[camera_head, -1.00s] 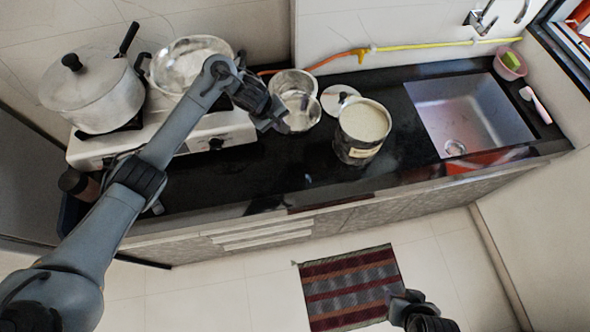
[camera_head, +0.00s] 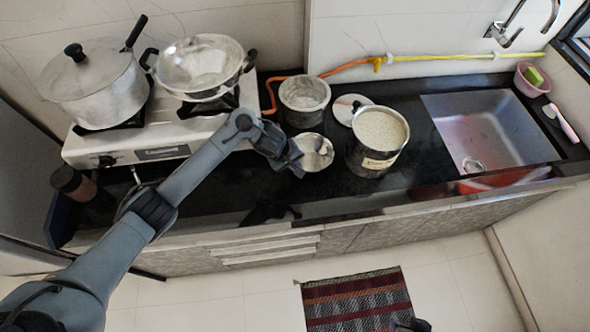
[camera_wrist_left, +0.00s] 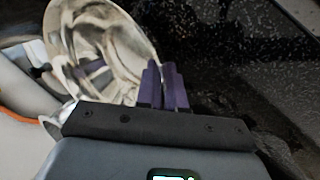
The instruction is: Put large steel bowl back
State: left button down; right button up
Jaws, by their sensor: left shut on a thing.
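My left gripper (camera_head: 294,164) is shut on the rim of a shiny steel bowl (camera_head: 316,153), at the bowl's left side, above the black counter. In the left wrist view the bowl (camera_wrist_left: 100,45) fills the upper left, tilted with its hollow inside showing, and the closed purple fingers (camera_wrist_left: 163,88) meet its right edge. I cannot tell how far the bowl is above the counter. Only a dark tip of my right gripper (camera_head: 412,325) shows at the bottom edge of the head view; its fingers cannot be made out.
A steel pot (camera_head: 304,96) stands just behind the bowl. A flat lid (camera_head: 345,107) and a grain-filled canister (camera_head: 381,136) stand to the right. A white stove (camera_head: 135,147) bears a lidded pot (camera_head: 100,92) and a pan (camera_head: 200,68). The counter's front is mostly clear.

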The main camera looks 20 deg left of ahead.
pick_arm(q)
notch_tip(320, 180, down, 3)
jog(key=shift+f+b, duration=0.15)
jog(key=shift+b, duration=0.3)
jog(key=c, duration=1.3)
grip_release()
jog(key=shift+f, duration=0.1)
jog(key=shift+o, duration=0.2)
